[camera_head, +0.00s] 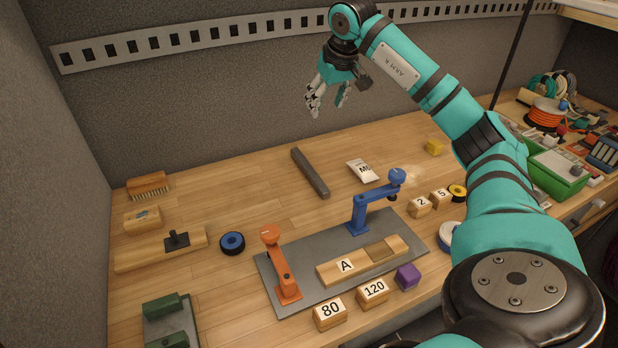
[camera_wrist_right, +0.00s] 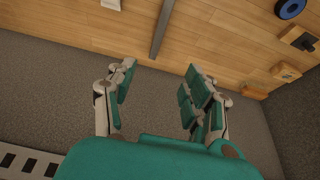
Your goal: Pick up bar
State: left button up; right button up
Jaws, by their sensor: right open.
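The bar (camera_head: 310,172), a long dark grey stick, lies on the wooden table behind the blue and orange hooks. Nothing touches it. In the right wrist view the bar (camera_wrist_right: 161,28) points toward the space between my fingers, with its near end just beyond them. My right gripper (camera_head: 328,97) is open and empty, raised in front of the back wall, above and behind the bar. My left gripper is not in view.
A white packet (camera_head: 362,171) lies right of the bar. A blue roll (camera_head: 232,243) lies left. Table around the bar is mostly clear.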

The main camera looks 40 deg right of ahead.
notch_tip(320, 180, down, 10)
jog(key=w+d+b, duration=0.1)
jog(key=b, duration=0.6)
send_over(312, 172)
jog(key=s, duration=0.2)
jog(key=f, duration=0.5)
jog(key=f+p, duration=0.1)
jog(key=f, duration=0.5)
jog(key=shift+s+a, duration=0.1)
jog(key=shift+a, duration=0.1)
jog(key=p+x, duration=0.1)
jog(key=x, duration=0.3)
jog(key=shift+a+f+p, duration=0.15)
jog(key=shift+f+p, duration=0.15)
jog(key=shift+f, duration=0.35)
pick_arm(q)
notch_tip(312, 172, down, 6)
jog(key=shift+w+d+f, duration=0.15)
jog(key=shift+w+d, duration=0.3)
pick_arm(e)
jog(key=shift+c, duration=0.4)
grip_shut()
jog(key=shift+r, duration=0.1)
